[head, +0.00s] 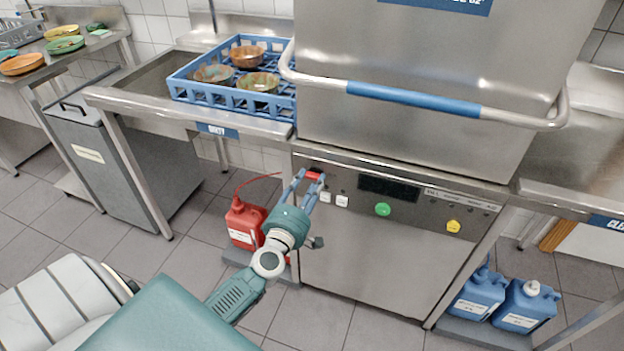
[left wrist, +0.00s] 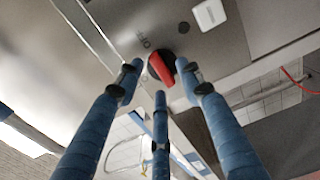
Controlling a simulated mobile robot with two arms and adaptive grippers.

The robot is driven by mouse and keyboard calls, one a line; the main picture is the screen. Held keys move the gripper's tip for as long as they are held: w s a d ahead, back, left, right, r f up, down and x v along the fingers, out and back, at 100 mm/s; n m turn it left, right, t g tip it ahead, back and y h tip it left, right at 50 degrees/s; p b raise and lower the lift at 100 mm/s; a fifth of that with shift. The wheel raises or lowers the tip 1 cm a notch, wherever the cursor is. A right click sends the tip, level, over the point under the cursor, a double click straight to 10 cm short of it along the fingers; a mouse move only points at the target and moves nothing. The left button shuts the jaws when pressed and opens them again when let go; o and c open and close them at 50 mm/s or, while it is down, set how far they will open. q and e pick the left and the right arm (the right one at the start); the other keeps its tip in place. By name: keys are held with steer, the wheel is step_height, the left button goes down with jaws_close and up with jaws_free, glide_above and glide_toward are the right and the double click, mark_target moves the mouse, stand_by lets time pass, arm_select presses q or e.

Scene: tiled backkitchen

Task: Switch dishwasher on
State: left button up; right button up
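The dishwasher (head: 365,250) is a steel hood machine with a front control panel. A red rotary switch (head: 314,176) sits at the panel's upper left. It shows close up in the left wrist view as a red handle on a black round base (left wrist: 162,70), its handle tilted. My left gripper (head: 306,183) is at the switch, its blue fingers spread. In the left wrist view the fingertips (left wrist: 160,80) are apart around and just short of the switch; I cannot tell whether any touches it. My right gripper is in neither view.
White buttons (head: 342,200), a green button (head: 383,209) and a yellow button (head: 453,226) lie right of the switch. The blue-gripped hood handle (head: 415,98) juts out above. A blue rack (head: 232,100) with bowls stands left. Red (head: 245,222) and blue canisters (head: 478,293) stand below.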

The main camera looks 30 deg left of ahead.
arm_select(q)
steer(key=shift+x, duration=0.75)
jaws_close()
